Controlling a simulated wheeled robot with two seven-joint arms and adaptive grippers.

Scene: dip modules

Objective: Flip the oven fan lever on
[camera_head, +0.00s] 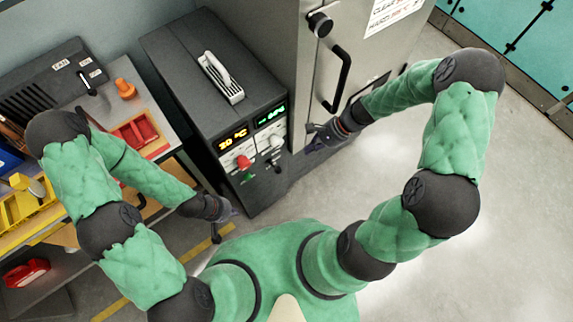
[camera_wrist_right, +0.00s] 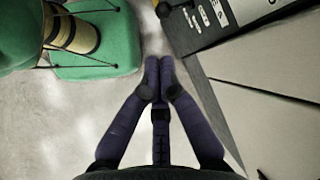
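A dark box with slots (camera_head: 30,95) stands at the far left in the head view. It carries a small label that seems to read FAN, and a small lever (camera_head: 87,88) sits beside it between two white labels. The lever's setting is too small to tell. My left gripper (camera_head: 228,211) hangs low in front of the grey control cabinet, apart from the lever; its fingers are too small to judge. My right gripper (camera_head: 318,143) is in front of the tall cabinet, far right of the lever. In the right wrist view its fingertips (camera_wrist_right: 159,68) meet with nothing between them.
The tall cabinet (camera_head: 275,45) has a black handle (camera_head: 339,78). An orange knob-like piece (camera_head: 125,89) and a red tray (camera_head: 134,131) are on the left bench. Floor at right is clear.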

